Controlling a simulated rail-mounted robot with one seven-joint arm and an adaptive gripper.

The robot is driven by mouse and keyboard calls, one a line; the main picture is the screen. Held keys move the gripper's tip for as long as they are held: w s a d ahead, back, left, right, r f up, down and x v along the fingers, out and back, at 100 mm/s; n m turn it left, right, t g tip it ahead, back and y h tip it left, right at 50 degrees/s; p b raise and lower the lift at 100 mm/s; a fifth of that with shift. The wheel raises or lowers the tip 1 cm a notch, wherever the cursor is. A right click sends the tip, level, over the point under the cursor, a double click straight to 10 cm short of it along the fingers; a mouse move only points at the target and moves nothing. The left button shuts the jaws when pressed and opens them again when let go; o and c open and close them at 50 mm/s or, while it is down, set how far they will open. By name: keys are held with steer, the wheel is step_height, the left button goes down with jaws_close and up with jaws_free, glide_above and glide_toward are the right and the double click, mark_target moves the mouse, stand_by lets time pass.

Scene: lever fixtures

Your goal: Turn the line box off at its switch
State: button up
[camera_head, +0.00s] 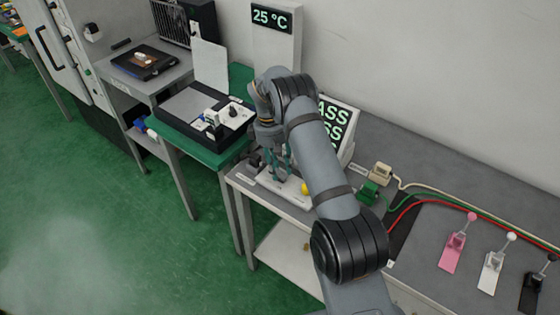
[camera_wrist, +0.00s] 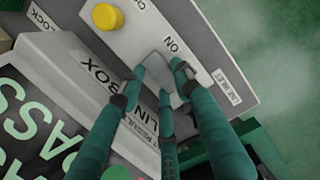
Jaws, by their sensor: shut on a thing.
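The line box is a pale panel (camera_wrist: 135,38) with a "LINE BOX" label, a yellow knob (camera_wrist: 107,17) and "ON" lettering; in the head view its low white base (camera_head: 290,190) stands at the end of a grey bench. Its switch (camera_wrist: 158,70) is a light grey piece beside "ON", mostly covered by my fingers. My gripper (camera_wrist: 163,80) has green fingers closed around the switch. In the head view my gripper (camera_head: 278,165) is over the base, and the contact is too small to tell. Which way the switch is set is hidden.
A display reading "PASS" (camera_head: 338,130) stands right behind the base, close to my arm. Green and cream plugs with cables (camera_head: 369,192) lie to the right. Pink, white and black levers (camera_head: 455,250) stand farther right. A black-and-white device (camera_head: 200,115) sits on the green table at left.

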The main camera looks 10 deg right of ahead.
mark_target(278, 170)
steer(key=shift+w+f+g+h, duration=0.1)
steer(key=shift+w+g+h, duration=0.1)
steer(key=shift+g+h, duration=0.15)
steer(key=shift+a, duration=0.1)
steer(key=shift+g+h, duration=0.25)
steer(key=o, duration=1.2)
step_height(278, 170, up, 10)
steer(key=shift+r, duration=0.1)
